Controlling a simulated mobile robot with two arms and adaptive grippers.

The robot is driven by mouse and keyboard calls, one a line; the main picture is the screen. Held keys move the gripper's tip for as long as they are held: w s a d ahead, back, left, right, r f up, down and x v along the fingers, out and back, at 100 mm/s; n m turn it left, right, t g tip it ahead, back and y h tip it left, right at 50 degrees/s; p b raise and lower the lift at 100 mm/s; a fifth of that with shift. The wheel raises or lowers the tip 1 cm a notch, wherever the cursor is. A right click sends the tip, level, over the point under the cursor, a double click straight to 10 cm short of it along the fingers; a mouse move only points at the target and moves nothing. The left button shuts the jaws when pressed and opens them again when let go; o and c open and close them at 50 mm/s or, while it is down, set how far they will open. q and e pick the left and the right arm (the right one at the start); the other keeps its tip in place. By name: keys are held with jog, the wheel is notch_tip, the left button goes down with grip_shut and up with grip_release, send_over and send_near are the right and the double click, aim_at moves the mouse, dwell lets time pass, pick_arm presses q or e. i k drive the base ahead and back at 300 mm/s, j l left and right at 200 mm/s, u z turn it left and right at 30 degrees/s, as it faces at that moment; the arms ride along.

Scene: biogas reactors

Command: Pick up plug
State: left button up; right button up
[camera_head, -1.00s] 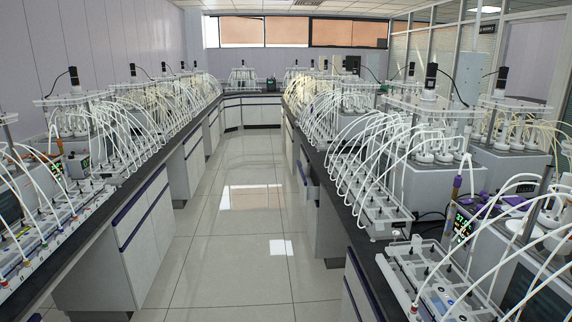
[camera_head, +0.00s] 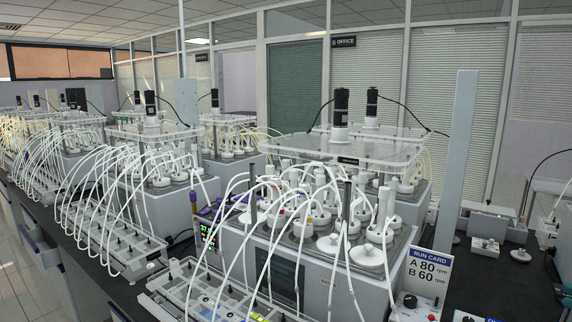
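I cannot make out a plug with certainty. Small pale fittings lie on the dark bench at the right: a white block (camera_head: 486,247) and a small round piece (camera_head: 520,255) beside it. They are too small to identify. Neither of my grippers is in view.
A large reactor unit (camera_head: 330,270) with many white tubes fills the middle front. A run card sign (camera_head: 428,275) reads A 80 rpm, B 60 rpm. A tall grey post (camera_head: 459,160) stands behind it. Dark bench top (camera_head: 505,285) is partly bare at right. Floor (camera_head: 15,270) is at lower left.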

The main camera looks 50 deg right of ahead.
aim_at(367, 256)
jog(key=z, duration=1.8)
jog(key=j+z, duration=0.35)
jog(key=k+j+z, duration=0.1)
jog(key=j+z, duration=0.25)
jog(key=j, duration=0.15)
jog(key=k+j+z, duration=0.1)
jog(key=j+z, duration=0.2)
jog(key=j, duration=0.1)
